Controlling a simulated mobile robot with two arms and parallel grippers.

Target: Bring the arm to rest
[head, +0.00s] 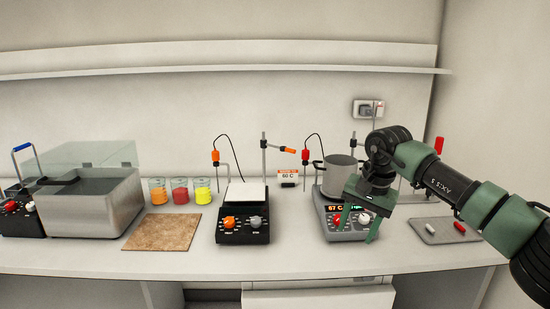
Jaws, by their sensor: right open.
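My right arm comes in from the right, and its green right gripper (358,222) hangs with its fingers apart and pointing down. It is in front of the grey hotplate (348,236) at the right, whose display reads about 67 C, and it hides part of that display. I see nothing between the fingers. A metal pot (338,173) stands on this hotplate, close behind the gripper; its right side is partly hidden by my arm. My left gripper is not in view.
A black hotplate (243,236) stands mid-bench. To its left are orange, red and yellow beakers (180,192), a brown board (163,232) and a lidded metal bath (100,205). A grey tray (425,232) with small bars lies under my arm. A shelf (230,70) spans the wall.

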